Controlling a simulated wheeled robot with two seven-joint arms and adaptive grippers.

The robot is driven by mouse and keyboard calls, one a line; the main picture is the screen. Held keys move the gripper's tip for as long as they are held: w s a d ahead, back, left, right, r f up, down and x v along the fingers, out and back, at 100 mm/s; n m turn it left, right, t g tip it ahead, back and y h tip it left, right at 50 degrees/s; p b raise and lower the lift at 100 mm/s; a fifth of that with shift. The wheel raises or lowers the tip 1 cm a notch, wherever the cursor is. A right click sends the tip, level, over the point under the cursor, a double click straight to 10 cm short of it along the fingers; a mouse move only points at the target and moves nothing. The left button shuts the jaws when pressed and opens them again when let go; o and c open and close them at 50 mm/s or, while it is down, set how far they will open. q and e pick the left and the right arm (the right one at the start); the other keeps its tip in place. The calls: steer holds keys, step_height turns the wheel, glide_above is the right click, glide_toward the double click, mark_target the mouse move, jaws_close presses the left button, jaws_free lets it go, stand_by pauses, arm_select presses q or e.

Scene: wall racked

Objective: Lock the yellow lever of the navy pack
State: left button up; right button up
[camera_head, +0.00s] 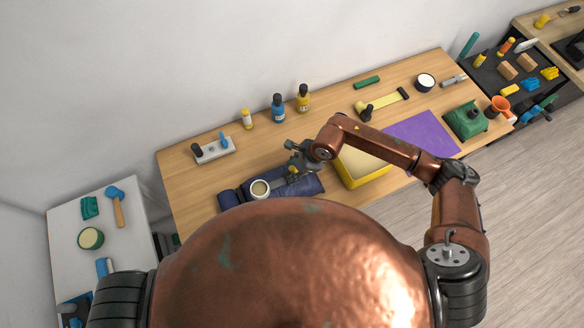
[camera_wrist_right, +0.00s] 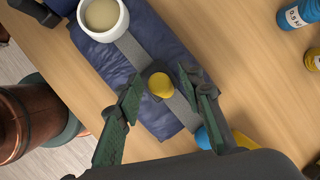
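The navy pack (camera_head: 309,187) lies on the wooden table, close behind my own body. In the right wrist view the pack (camera_wrist_right: 168,38) has a grey strap (camera_wrist_right: 131,48) across it and a dark buckle with a yellow lever (camera_wrist_right: 160,84), seen as a rounded yellow end. My right gripper (camera_head: 294,166) is over the pack. In the wrist view its two fingers (camera_wrist_right: 159,82) are apart, one on each side of the yellow lever, with a visible gap to it. Whether the lever stands raised or lies flat is hard to tell. My left gripper is not in view.
A white cup (camera_head: 260,189) stands at the pack's left part. A yellow tray (camera_head: 362,179) is to the right, beside a purple mat (camera_head: 425,135). Blue (camera_head: 278,108) and yellow bottles (camera_head: 303,98) stand behind. A white block with knobs (camera_head: 214,152) is at back left.

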steer(key=shift+c, duration=0.5)
jaws_close()
steer(key=shift+a, duration=0.15)
steer(key=shift+s+a+f+t+h+b, duration=0.15)
steer(key=shift+a+t+h+b, duration=0.15)
steer(key=shift+h+b, duration=0.3)
steer(key=shift+s+a+f+t+h+b, duration=0.15)
steer(key=shift+a+t+h+b, duration=0.15)
steer(key=shift+h+b, duration=0.3)
steer(key=h+b, duration=0.2)
steer(key=shift+s+a+f+n+t+b, duration=0.1)
steer(key=shift+a+f+n+t+b, duration=0.2)
steer(key=shift+a+f+t+b, duration=0.1)
steer(key=shift+s+a+f+t+h+b, duration=0.1)
steer(key=shift+t+h+b, duration=0.1)
steer(key=shift+h+b, duration=0.4)
steer(key=shift+s+a+f+t+h+b, duration=0.15)
steer(key=shift+h+b, duration=0.25)
steer(key=shift+b, duration=0.4)
steer(key=shift+r, duration=0.1)
